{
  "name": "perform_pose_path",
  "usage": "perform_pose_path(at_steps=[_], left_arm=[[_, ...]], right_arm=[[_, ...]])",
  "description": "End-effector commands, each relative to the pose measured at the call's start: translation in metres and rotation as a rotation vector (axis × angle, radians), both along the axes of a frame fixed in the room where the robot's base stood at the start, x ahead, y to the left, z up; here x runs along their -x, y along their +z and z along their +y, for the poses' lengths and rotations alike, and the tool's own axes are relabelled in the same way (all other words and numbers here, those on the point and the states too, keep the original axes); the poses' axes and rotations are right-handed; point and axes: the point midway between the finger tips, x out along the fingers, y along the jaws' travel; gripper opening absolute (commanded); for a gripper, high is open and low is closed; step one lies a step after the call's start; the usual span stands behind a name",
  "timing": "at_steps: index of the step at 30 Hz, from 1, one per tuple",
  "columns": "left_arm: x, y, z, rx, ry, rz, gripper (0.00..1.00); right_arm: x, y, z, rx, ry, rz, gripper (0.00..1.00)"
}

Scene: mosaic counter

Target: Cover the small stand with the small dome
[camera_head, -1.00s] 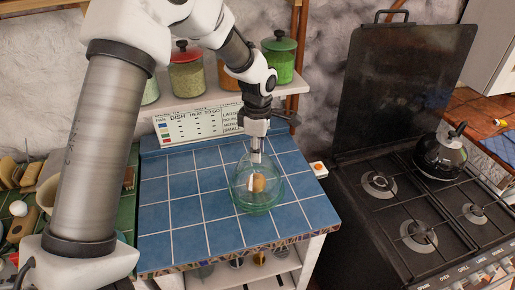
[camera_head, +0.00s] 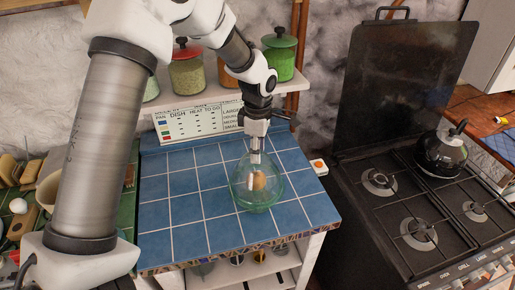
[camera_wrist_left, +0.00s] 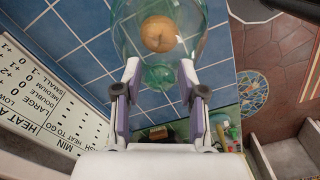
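The small dome (camera_head: 272,178) is clear greenish glass and stands upright on the blue-tiled counter. A round brown bun-like item (camera_head: 259,181) shows inside it, and also in the left wrist view (camera_wrist_left: 159,34). The small stand seems to be the green glass base (camera_head: 258,207) under that item; its edge is hard to separate from the dome's rim. My left gripper (camera_head: 254,156) points down over the dome's top. In the left wrist view its fingers (camera_wrist_left: 159,72) are apart on either side of the dome's green knob (camera_wrist_left: 158,76), with gaps visible. My right gripper is out of view.
A white chart (camera_head: 198,122) stands at the counter's back, below a shelf with jars (camera_head: 187,72). A stove (camera_head: 400,215) with a black kettle (camera_head: 440,155) is at the right. A small white box (camera_head: 319,168) sits at the counter's right edge. Tiles left of the dome are clear.

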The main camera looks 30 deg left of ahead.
Motion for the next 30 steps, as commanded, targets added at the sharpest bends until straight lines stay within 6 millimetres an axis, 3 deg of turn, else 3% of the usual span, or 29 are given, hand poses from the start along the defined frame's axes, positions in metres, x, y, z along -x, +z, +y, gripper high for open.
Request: perform_pose_path(at_steps=[12,17,24,30], left_arm=[[-0.001,0.007,0.0,0.0,0.0,-0.002,0.59],[-0.001,0.038,0.0,0.0,-0.001,-0.006,0.59],[0.0,0.098,0.0,-0.001,0.0,-0.004,0.59],[0.0,0.12,-0.001,0.0,0.0,0.0,0.59]], right_arm=[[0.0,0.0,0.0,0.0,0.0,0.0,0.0],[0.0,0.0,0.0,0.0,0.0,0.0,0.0],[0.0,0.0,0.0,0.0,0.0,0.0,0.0],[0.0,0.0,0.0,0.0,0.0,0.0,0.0]])
